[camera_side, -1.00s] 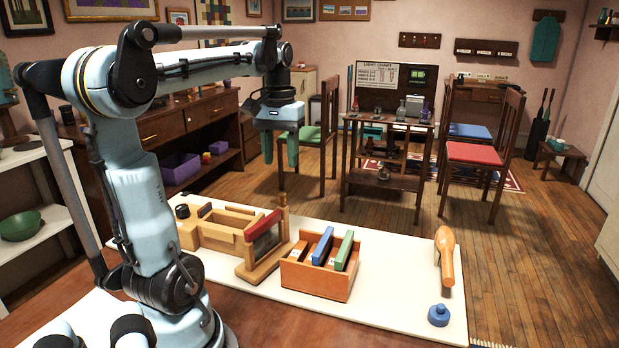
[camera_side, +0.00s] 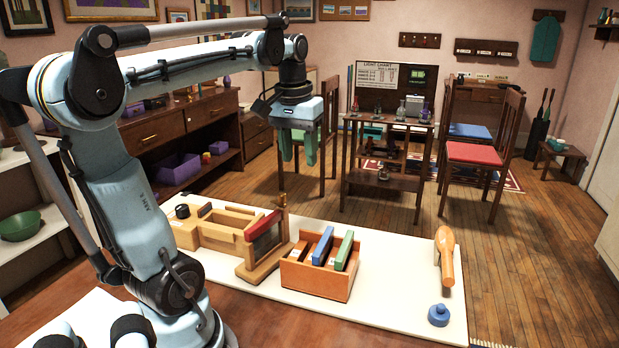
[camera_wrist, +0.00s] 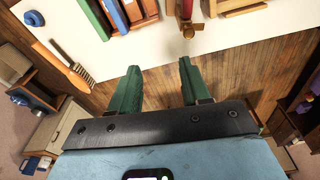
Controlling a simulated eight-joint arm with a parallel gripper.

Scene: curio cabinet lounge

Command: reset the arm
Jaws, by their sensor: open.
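My gripper (camera_side: 298,153) hangs in the air with its green fingers pointing down, above and behind the white work board (camera_side: 389,300). It is open and empty. In the wrist view the fingers (camera_wrist: 157,80) are spread apart with only the board's edge and the floor beyond them. Below it in the side view stands a wooden frame with a red top bar (camera_side: 263,240), beside a wooden box (camera_side: 318,280) holding a blue slab (camera_side: 323,245) and a green slab (camera_side: 343,250). Nothing touches the fingers.
A wooden-handled brush (camera_side: 446,258) and a blue knobbed piece (camera_side: 438,315) lie at the board's right. A pale wooden tray (camera_side: 205,232) is at its left. Behind stand chairs (camera_side: 474,153) and a small dark table (camera_side: 386,182). Air around my gripper is clear.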

